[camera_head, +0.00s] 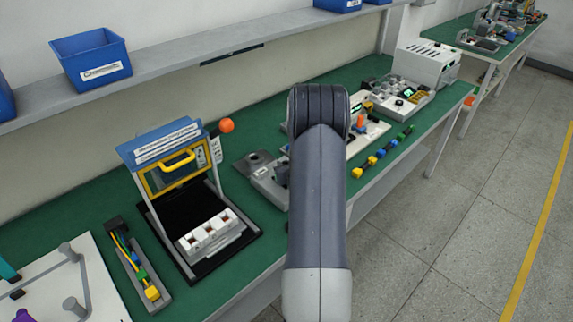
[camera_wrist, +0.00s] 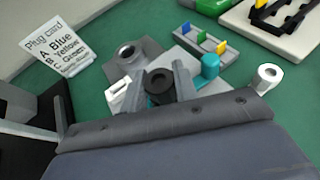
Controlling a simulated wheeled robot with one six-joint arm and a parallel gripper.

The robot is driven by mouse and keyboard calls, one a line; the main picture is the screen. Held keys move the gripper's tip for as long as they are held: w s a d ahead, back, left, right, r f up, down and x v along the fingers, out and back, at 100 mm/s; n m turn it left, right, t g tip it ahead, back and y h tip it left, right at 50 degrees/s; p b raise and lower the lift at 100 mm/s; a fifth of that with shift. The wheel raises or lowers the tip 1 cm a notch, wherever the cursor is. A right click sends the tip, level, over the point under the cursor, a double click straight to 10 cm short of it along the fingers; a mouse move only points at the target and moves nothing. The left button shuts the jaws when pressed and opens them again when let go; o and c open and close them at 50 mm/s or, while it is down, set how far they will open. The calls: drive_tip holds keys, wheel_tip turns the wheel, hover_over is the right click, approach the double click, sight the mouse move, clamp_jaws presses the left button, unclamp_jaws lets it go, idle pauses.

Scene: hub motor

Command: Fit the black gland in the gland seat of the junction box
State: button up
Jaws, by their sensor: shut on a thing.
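In the wrist view my gripper (camera_wrist: 157,88) has its two grey fingers closed on a black round gland (camera_wrist: 159,80) with a dark centre. Teal shows around the gland's lower side; I cannot tell whether it belongs to the gland or to something beneath. Just beyond the left finger is a grey block with a round dark opening (camera_wrist: 128,54), which looks like the junction box with its gland seat. The gland is apart from that opening in the picture. In the head view my arm hides the gripper and gland; a grey block (camera_head: 258,159) shows left of it.
A teal cylinder (camera_wrist: 210,66) stands right of my gripper, near a grey rack with coloured tabs (camera_wrist: 202,45). A plug card (camera_wrist: 60,48) stands at left. Green bench top (camera_wrist: 105,30) is clear beyond the block.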

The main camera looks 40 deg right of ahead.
drive_tip(key=shift+f+b, duration=0.35)
drive_tip(key=shift+b, duration=0.35)
drive_tip(key=shift+b, duration=0.55)
idle(0.4)
drive_tip(key=shift+f+b, duration=0.95)
drive_tip(key=shift+b, duration=0.3)
idle(0.4)
drive_tip(key=o, duration=1)
drive_tip(key=shift+s, duration=0.15)
drive_tip(key=b+v, duration=0.2)
drive_tip(key=v, duration=0.8)
drive_tip(key=shift+s+a+r, duration=0.1)
drive_tip(key=shift+s+r, duration=0.1)
